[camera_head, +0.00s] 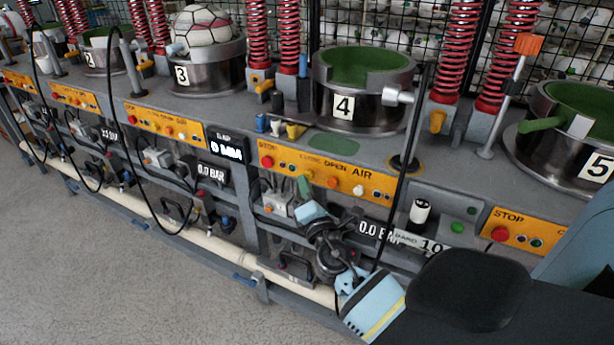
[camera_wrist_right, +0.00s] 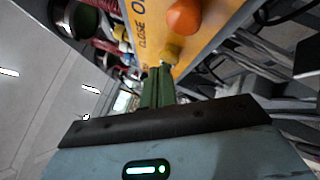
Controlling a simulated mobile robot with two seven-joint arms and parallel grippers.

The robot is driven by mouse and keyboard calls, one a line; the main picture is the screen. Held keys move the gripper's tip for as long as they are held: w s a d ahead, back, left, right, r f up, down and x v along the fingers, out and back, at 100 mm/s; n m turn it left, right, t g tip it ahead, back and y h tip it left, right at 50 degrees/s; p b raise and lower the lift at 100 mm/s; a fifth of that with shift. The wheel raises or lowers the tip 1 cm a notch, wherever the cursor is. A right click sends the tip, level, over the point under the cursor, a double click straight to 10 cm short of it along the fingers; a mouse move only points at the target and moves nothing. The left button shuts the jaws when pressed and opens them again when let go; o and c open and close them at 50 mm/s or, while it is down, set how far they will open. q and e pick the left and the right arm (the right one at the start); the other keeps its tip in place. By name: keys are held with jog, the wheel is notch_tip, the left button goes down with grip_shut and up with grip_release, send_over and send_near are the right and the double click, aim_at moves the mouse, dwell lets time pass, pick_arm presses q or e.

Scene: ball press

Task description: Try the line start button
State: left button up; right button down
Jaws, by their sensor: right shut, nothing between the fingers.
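The yellow control panel (camera_head: 315,172) of station 4 carries a red button (camera_head: 267,161) at the STOP label, small buttons in the middle, an orange button (camera_head: 332,182) and a white one (camera_head: 358,190). A green button (camera_head: 457,227) sits on a grey plate to the right; I cannot read which button is line start. My right gripper (camera_head: 304,186) has green fingers, shut and empty, just in front of the panel. In the right wrist view its fingertips (camera_wrist_right: 160,72) are close to a yellowish knob (camera_wrist_right: 170,53), beside an orange button (camera_wrist_right: 184,17); contact is unclear. My left gripper is not in view.
The station 4 cup (camera_head: 362,85) with green lining stands behind the panel; station 5's cup (camera_head: 575,120) is at right. A black cable (camera_head: 403,165) hangs in front of the panel. Hoses and a pale pipe (camera_head: 215,247) run below. The floor at left is clear.

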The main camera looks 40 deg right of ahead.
jog(key=shift+s+a, duration=0.2)
jog(key=shift+a, duration=0.15)
jog(key=a, duration=0.1)
jog(key=s+a, duration=0.1)
jog(key=a, duration=0.1)
jog(key=s+a, duration=0.1)
jog(key=shift+a, duration=0.35)
dwell(1.0)
